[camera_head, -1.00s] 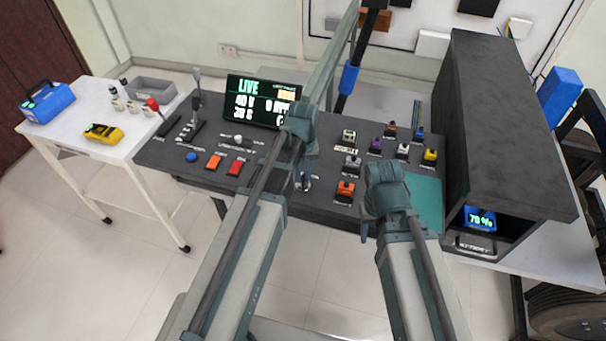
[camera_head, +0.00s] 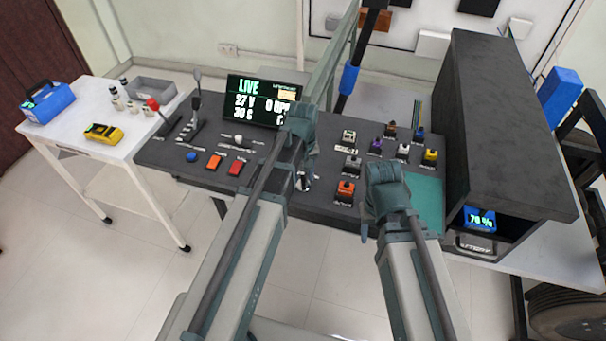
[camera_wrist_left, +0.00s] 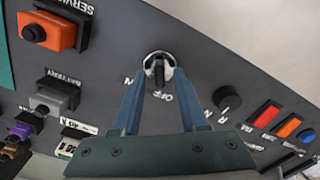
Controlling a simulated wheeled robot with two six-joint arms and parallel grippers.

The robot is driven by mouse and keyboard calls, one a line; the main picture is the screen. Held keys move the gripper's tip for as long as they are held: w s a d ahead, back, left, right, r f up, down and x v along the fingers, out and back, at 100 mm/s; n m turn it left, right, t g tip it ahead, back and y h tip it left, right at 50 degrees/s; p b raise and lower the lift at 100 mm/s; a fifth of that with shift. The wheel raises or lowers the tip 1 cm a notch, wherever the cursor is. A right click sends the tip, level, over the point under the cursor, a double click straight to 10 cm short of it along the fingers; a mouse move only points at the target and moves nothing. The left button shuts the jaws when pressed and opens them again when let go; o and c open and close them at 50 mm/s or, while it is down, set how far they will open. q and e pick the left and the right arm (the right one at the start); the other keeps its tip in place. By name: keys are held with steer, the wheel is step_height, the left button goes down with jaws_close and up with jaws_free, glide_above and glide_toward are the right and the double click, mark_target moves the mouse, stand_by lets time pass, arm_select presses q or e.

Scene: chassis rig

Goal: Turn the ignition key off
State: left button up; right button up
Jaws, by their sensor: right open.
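The ignition key (camera_wrist_left: 158,74) is a small dark key in a round silver bezel on the dark control panel. In the left wrist view, OFF lettering lies beside it. My left gripper (camera_wrist_left: 160,76) is open, with its two blue-grey fingers on either side of the key and a gap to it on both sides. In the head view my left gripper (camera_head: 304,180) is over the panel's front middle and mostly hides the key. My right gripper (camera_head: 366,228) is open and empty near the panel's front edge, partly hidden by its wrist.
An orange switch (camera_head: 346,188) and several other switches stand right of my left gripper. Levers (camera_head: 196,104) stand at the left. A dark box (camera_head: 505,130) bounds the right side.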

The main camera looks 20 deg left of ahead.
mark_target(303, 178)
stand_by(0.3)
arm_select(q)
step_height(303, 178, up, 14)
steer(key=p, duration=1.4)
steer(key=shift+f, duration=0.1)
steer(key=s+d+m+y+b, duration=0.1)
steer(key=s+d+m, duration=0.8)
steer(key=s, duration=0.5)
steer(key=shift+s+d+f+m, duration=0.2)
steer(key=shift+d+f+m, duration=0.15)
steer(key=shift+d, duration=0.45)
